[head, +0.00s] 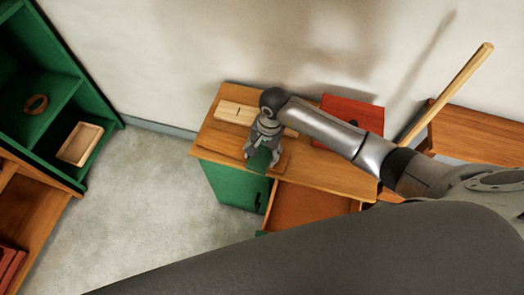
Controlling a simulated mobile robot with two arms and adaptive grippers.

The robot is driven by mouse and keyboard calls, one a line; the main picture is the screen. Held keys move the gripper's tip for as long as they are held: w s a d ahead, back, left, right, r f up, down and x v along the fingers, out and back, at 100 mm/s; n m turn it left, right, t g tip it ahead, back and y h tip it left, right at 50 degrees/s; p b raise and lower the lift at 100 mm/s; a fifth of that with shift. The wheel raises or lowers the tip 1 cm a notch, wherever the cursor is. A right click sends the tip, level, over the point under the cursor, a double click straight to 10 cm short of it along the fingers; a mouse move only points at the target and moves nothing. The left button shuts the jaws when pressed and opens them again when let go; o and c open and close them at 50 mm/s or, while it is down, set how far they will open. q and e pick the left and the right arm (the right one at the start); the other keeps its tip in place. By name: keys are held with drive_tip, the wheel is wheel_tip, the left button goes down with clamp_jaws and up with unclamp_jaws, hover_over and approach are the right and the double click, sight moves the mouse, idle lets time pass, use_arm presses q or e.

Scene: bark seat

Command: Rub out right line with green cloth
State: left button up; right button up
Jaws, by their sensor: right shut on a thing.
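My right gripper (256,152) is shut on the green cloth (262,159) above the wooden desk (336,172), near its front edge. The cloth hangs below the fingers; I cannot tell whether it touches the desk. A pale wooden board (228,111) lies behind the gripper, with a short dark mark on its left part. My gripper and wrist cover the middle of the board, and its right end shows past them. I cannot make out a right line. My left gripper is not in view.
A red box (352,113) stands at the desk's back right. The drawer (305,204) below is open, beside a green cabinet front (232,184). A long wooden stick (446,95) leans at the right. A green shelf (98,107) at the left holds a ring (36,98) and a tray (80,143).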

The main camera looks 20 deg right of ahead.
drive_tip(key=shift+f, duration=0.3)
drive_tip(key=shift+w+d+b, duration=0.45)
drive_tip(key=shift+w+b, duration=0.1)
drive_tip(key=shift+b, duration=0.2)
drive_tip(key=shift+w+d, duration=0.2)
drive_tip(key=shift+w, duration=0.05)
drive_tip(key=shift+w+d+b, duration=0.4)
drive_tip(key=shift+b, duration=0.15)
drive_tip(key=shift+s+a+f, duration=0.1)
drive_tip(key=shift+s+a, duration=0.85)
drive_tip(key=shift+s, duration=0.25)
